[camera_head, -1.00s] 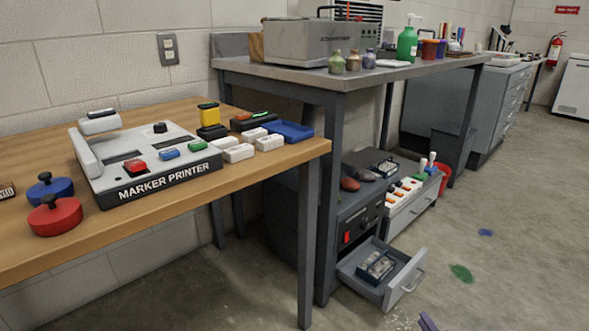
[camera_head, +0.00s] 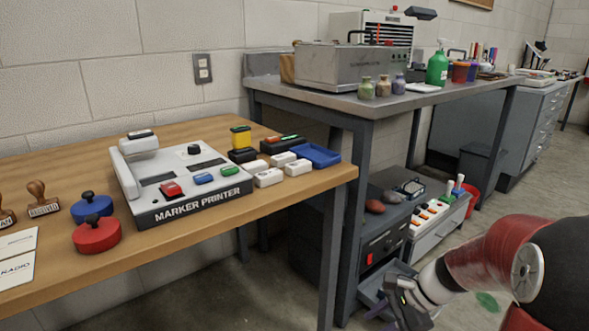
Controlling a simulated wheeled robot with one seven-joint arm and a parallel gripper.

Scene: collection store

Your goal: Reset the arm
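My arm shows at the lower right, with a red and a white section. My gripper (camera_head: 398,300) is at its left end, dark and pointing down, in front of the drawer of the grey cabinet (camera_head: 368,246). Its fingertips are small and dark against the drawer, so I cannot tell whether they are open or shut. I cannot make out anything held in it. The drawer (camera_head: 371,289) is mostly hidden behind my gripper, and its contents cannot be seen.
A wooden table (camera_head: 200,245) at left bears a marker printer (camera_head: 190,190), red and blue round-handled pieces and stamps. A grey bench (camera_head: 400,100) bears a metal box and bottles. A low unit with buttons (camera_head: 430,218) stands beside the cabinet. A red bucket (camera_head: 470,195) is behind it.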

